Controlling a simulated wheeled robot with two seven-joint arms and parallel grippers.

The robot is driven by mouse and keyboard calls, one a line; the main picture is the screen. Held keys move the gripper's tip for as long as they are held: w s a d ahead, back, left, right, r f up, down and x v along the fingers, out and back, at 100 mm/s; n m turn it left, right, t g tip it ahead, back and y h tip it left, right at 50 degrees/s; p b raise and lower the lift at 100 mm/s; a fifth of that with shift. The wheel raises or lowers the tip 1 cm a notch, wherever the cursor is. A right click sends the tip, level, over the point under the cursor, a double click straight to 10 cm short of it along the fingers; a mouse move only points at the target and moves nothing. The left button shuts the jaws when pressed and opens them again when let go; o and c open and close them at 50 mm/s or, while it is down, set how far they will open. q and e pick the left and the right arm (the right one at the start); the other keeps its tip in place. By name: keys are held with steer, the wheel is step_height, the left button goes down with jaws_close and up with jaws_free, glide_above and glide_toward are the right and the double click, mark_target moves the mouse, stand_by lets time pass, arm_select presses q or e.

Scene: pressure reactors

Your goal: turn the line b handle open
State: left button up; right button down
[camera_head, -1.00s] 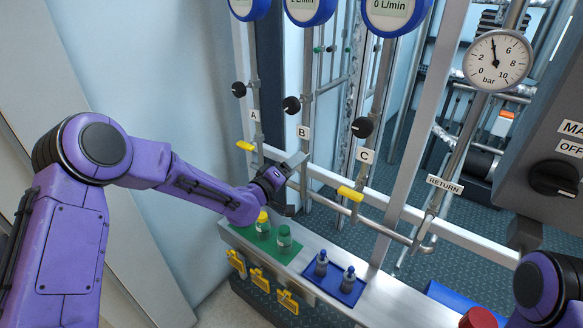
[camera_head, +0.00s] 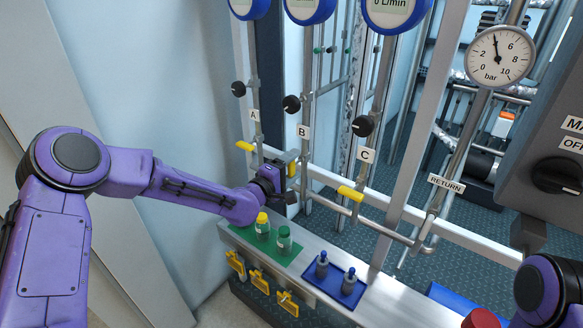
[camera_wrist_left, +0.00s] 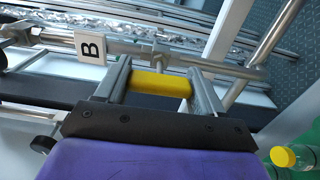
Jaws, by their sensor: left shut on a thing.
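The line B handle is a yellow bar (camera_head: 291,169) on the pipe below the B label (camera_head: 303,132). My left gripper (camera_head: 284,172) is at it. In the left wrist view the yellow handle (camera_wrist_left: 160,83) lies between the two grey fingers, which are shut on it. There the bar runs roughly along the pipe beside the B label (camera_wrist_left: 90,48). In the head view only a short yellow part shows above the gripper, and the valve body is largely hidden. My right gripper is not in view; part of my right arm shows at the lower right.
The yellow handles of line A (camera_head: 245,146) and line C (camera_head: 350,193) stand crosswise to their pipes on either side. A gauge (camera_head: 499,57) is at upper right.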

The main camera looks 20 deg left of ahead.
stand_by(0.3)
arm_select(q)
steer(key=o, duration=1)
steer(key=shift+o, duration=0.2)
steer(key=b+v, duration=0.2)
steer(key=v, duration=0.8)
steer(key=shift+s, duration=0.25)
steer(key=shift+a, duration=0.15)
